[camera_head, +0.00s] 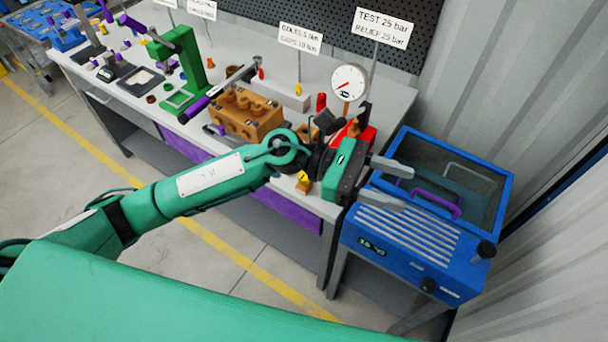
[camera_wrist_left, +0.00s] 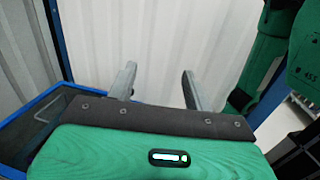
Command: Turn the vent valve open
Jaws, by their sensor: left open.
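My left gripper (camera_head: 403,187) reaches past the right end of the bench, over the blue washer-like tank (camera_head: 400,228). Its two grey fingers are spread, with nothing between them; they also show apart in the left wrist view (camera_wrist_left: 158,76). A round white pressure gauge (camera_head: 349,83) stands behind the gripper on the bench. A red unit (camera_head: 366,137) sits below it, partly hidden by my gripper and wrist. A small red part (camera_head: 321,102) stands left of the gauge. I cannot tell which part is the vent valve. My right gripper is not in view.
A brown pump block (camera_head: 245,113) and a green press (camera_head: 182,65) stand on the grey bench further left. The tank has a raised clear lid and a purple handle (camera_head: 434,202). A corrugated wall (camera_head: 510,80) closes off the right side.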

